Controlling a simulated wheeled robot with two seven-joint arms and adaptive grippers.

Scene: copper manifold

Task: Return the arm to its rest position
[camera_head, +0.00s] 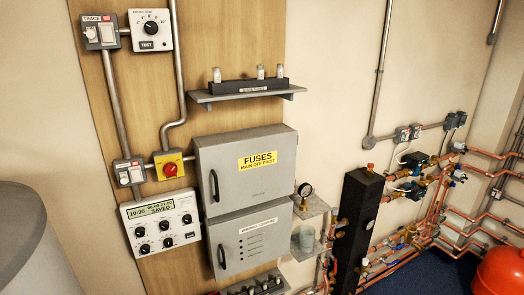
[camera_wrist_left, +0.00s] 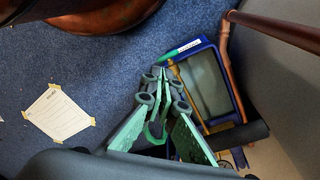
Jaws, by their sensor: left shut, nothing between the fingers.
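My left gripper (camera_wrist_left: 160,76) shows in the left wrist view, with green fingers and dark joints. Its fingers are shut with nothing between them. It hangs above the blue carpet, its tips over the near side of a blue-framed device (camera_wrist_left: 206,84) with a dark screen; I cannot tell whether they touch. Neither gripper and neither arm shows in the head view. My right gripper is in no view.
A taped paper sheet (camera_wrist_left: 59,114) lies on the carpet. A copper pipe (camera_wrist_left: 225,62) stands beside the device. In the head view, a grey fuse cabinet (camera_head: 246,163), a wall shelf (camera_head: 246,95), copper pipework (camera_head: 432,215) and a red vessel (camera_head: 500,270) occupy the wall area.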

